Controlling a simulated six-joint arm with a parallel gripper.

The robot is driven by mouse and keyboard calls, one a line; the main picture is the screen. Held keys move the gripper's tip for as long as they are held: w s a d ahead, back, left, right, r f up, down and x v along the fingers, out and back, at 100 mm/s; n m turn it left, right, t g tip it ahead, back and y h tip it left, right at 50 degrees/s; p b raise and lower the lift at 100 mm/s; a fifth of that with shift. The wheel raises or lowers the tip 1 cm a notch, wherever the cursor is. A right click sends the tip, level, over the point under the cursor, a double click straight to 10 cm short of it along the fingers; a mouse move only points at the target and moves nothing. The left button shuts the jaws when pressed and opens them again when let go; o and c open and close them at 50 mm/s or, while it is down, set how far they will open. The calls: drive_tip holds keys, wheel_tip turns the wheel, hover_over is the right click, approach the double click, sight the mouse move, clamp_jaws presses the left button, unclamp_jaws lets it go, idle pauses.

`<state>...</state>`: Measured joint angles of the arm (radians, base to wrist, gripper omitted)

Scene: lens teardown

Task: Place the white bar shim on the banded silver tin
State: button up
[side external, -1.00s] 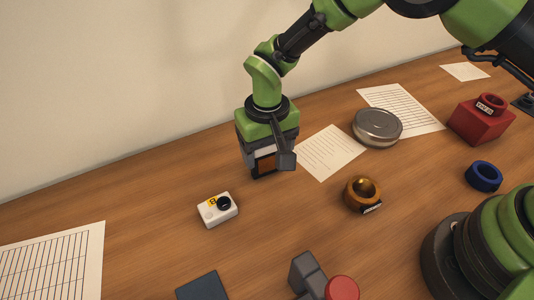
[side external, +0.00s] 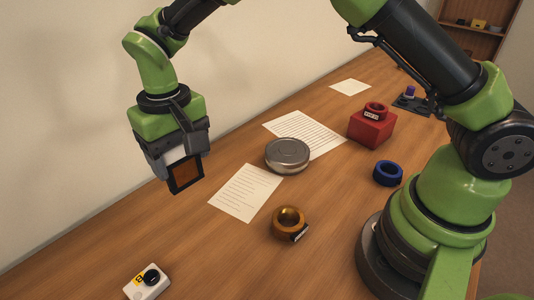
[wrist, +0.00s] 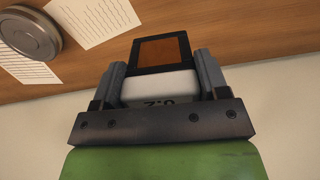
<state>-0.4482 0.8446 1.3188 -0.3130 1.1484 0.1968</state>
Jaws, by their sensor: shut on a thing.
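My gripper (side external: 178,165) is shut on a white bar (wrist: 160,88) with dark lettering, which I take to be the white bar shim. A black-framed plate with a brown face (wrist: 162,52) sticks out beyond the white bar; I cannot tell whether it is part of it. In the side view the held piece hangs in the air above the table, left of the banded silver tin (side external: 287,153). The tin is round with a flat lid and nothing on top. It also shows at the upper left of the wrist view (wrist: 28,36), apart from my gripper.
A printed sheet (side external: 245,193) lies between gripper and tin, another (side external: 310,128) behind the tin. A gold ring (side external: 289,220), a blue ring (side external: 388,173), a red block (side external: 371,130) with a red ring (side external: 375,108), and a white box with black knob (side external: 143,288) stand around.

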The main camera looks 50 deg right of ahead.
drive_tip(key=w+d+r, duration=0.1)
drive_tip(key=d+r, duration=0.1)
drive_tip(key=d, duration=1.1)
hover_over(288, 150)
wheel_tip(288, 150, down, 4)
drive_tip(key=shift+n, duration=0.4)
drive_tip(key=shift+w+f, duration=0.1)
drive_tip(key=shift+f, duration=2.15)
drive_tip(key=shift+f, duration=0.15)
drive_tip(key=o, duration=0.9)
